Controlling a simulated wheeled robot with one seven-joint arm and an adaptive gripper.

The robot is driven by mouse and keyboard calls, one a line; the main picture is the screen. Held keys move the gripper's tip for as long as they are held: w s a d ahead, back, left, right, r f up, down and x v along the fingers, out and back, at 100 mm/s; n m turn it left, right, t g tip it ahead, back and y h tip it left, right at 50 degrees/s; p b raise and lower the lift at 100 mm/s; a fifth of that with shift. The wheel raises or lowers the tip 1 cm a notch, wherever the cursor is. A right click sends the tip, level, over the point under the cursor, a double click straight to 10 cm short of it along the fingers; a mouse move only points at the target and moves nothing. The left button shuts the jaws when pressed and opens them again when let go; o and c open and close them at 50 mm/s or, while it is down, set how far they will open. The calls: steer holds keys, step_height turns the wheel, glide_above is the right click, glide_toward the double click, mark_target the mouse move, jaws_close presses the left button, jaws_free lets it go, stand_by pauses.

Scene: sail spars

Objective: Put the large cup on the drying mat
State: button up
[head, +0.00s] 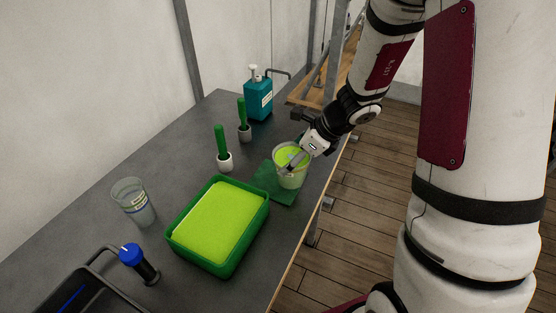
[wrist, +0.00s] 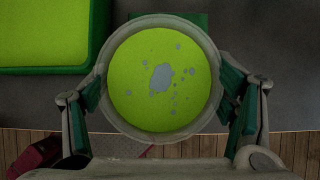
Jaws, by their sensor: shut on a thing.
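A wide pale cup (head: 290,179) with a lime-green inside is at the far right part of the counter in the head view. In the wrist view I look straight down into this cup (wrist: 135,85), and grey-blue patches show in its green inside. My gripper (head: 298,157) is shut on the cup, with a finger on each side of it. The dark green drying mat (head: 267,178) lies flat under the cup, and its edge shows in the wrist view (wrist: 197,18). I cannot tell whether the cup touches the mat or hangs just above it.
A green tray (head: 258,221) with a lime-green filling stands left of the mat. A clear cup (head: 133,202), two potted cacti (head: 224,161) (head: 243,120), a teal soap bottle (head: 258,99) and a blue-topped black thing (head: 142,266) stand around. The counter's edge is close to the mat.

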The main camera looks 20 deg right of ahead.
mark_target(281, 156)
steer(key=w+a, duration=0.1)
steer(key=w, duration=0.2)
steer(key=w+a, duration=0.1)
steer(key=shift+w+a+f, duration=0.2)
steer(key=shift+w+a, duration=0.05)
steer(key=shift+a, duration=0.05)
steer(key=shift+f+p, duration=0.4)
steer(key=shift+f, duration=1.35)
steer(key=shift+w+f, duration=0.1)
steer(key=shift+f, duration=0.05)
steer(key=o, duration=1.8)
steer(key=shift+c, duration=0.2)
